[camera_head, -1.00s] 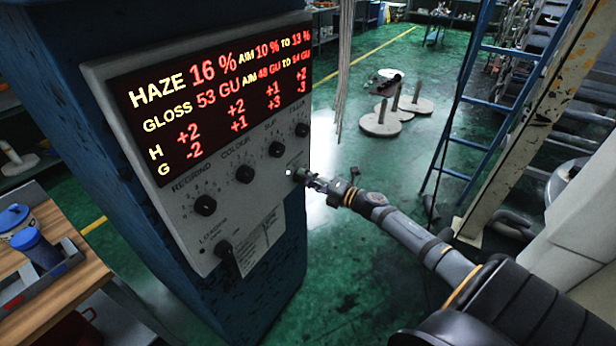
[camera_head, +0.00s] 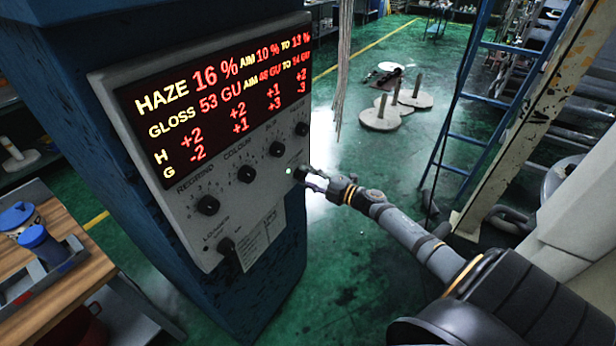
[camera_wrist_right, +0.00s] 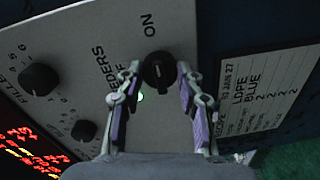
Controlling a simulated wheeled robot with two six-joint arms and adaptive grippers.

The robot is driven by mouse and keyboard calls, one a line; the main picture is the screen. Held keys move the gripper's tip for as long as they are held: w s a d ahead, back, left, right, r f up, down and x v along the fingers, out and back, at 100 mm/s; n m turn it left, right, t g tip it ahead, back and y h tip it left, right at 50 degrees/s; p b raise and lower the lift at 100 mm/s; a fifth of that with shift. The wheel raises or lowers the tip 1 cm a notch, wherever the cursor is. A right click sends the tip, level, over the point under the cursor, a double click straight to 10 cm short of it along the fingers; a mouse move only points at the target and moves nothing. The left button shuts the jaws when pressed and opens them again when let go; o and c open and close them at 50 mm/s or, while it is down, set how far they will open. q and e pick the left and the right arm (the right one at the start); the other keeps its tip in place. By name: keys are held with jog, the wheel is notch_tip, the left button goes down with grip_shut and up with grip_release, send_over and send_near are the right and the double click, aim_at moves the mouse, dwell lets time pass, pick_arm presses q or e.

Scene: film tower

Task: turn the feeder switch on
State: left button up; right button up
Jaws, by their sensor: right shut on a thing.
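The feeder switch is a round black knob on the grey control panel (camera_head: 205,262), at its lower right edge in the head view (camera_head: 301,173). In the right wrist view the feeder switch (camera_wrist_right: 158,70) sits beside the words FEEDERS, OFF and ON, with ON above it. I cannot clearly tell where its pointer aims. A small green lamp (camera_wrist_right: 140,97) is lit next to it. My right gripper (camera_head: 312,178) is at the switch. In the wrist view its two fingers (camera_wrist_right: 158,82) lie on either side of the knob, shut on it. My left gripper is not in view.
The panel's red display (camera_head: 215,100) shows haze and gloss figures above a row of black knobs. Another knob (camera_head: 226,246) sits low on the panel. A bench (camera_head: 85,270) stands at left, a blue ladder (camera_head: 455,130) at right. Green floor beyond is partly clear.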

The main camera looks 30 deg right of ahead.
dwell(0.3)
jog(key=o, duration=1.2)
jog(key=v, duration=1.2)
jog(key=shift+f, duration=0.1)
